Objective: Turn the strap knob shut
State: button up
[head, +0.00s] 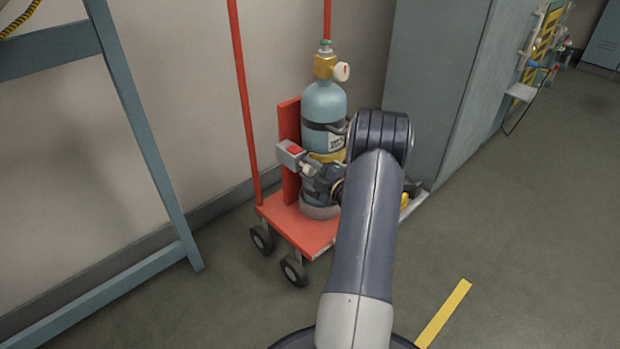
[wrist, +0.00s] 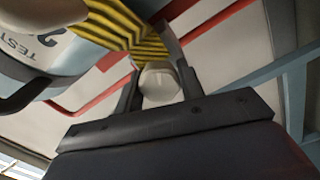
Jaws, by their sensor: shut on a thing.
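A pale blue-green cylinder (head: 323,104) with a brass valve and a gauge stands upright on a red wheeled cart (head: 290,221). A yellow strap (head: 328,157) runs around its lower body. The striped strap also shows in the wrist view (wrist: 115,22). The pale strap knob (wrist: 158,80) sits between my two dark fingers in the wrist view. My gripper (wrist: 158,90) is shut on the knob. In the head view my gripper (head: 312,172) reaches the cylinder's front left side, and my arm hides part of the cart and cylinder.
A blue-grey frame (head: 140,130) stands at the left. A grey cabinet (head: 435,80) stands behind at the right. The floor at the right is mostly clear.

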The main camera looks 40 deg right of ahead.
jog(key=n, duration=0.2)
jog(key=shift+n, duration=0.4)
jog(key=n, duration=0.3)
jog(key=shift+n, duration=0.3)
jog(key=n, duration=0.6)
jog(key=shift+f, duration=0.1)
jog(key=n, duration=0.6)
jog(key=shift+n, duration=0.4)
jog(key=n, duration=0.5)
jog(key=shift+n, duration=0.3)
jog(key=o, duration=1)
jog(key=shift+d, duration=0.1)
